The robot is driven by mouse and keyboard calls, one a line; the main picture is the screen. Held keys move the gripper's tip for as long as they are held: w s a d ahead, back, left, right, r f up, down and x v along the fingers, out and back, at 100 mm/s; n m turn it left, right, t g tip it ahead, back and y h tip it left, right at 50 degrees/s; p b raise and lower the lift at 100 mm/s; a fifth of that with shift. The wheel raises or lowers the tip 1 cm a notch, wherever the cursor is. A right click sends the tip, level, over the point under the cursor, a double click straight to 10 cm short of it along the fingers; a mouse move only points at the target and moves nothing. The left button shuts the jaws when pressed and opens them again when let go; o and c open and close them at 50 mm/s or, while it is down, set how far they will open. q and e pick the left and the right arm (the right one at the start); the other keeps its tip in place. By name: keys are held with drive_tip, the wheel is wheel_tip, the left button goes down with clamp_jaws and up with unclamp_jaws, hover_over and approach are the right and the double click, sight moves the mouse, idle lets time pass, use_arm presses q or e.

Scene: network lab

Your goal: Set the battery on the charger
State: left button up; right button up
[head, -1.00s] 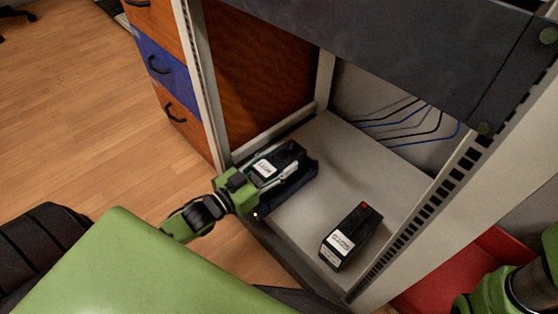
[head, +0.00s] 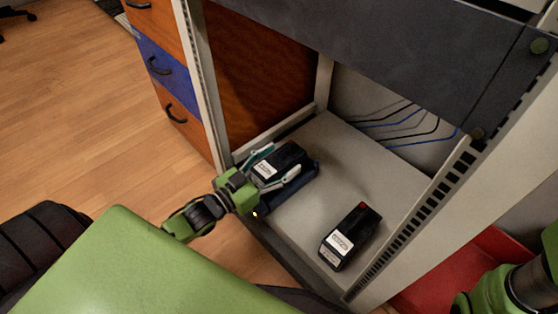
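A black battery with a white label (head: 289,157) sits on a dark blue charger base (head: 312,176) at the left side of the rack shelf. It looks seated flat, but the contact is partly hidden. My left gripper (head: 274,167) reaches in from the left at the battery's near end. Its two pale fingers are spread, one along each side of the battery, and it looks open. My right arm shows only as a green link at the lower right corner; its gripper is out of view.
A second black block with a white label and red spot (head: 350,236) lies on the shelf (head: 322,140) to the right. Rack posts (head: 202,85) frame the opening, and a dark panel (head: 345,50) hangs above. Blue and black cables run behind. A red surface (head: 470,270) is outside right.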

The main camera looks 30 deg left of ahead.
use_arm(q)
drive_tip(key=shift+s+f, duration=0.1)
drive_tip(key=shift+f, duration=0.2)
drive_tip(key=shift+s+a, duration=0.1)
drive_tip(key=shift+s, duration=0.15)
drive_tip(key=v, duration=1.1)
drive_tip(key=shift+s+a+r, duration=0.1)
drive_tip(key=shift+s+r, duration=0.05)
drive_tip(key=shift+r, duration=0.1)
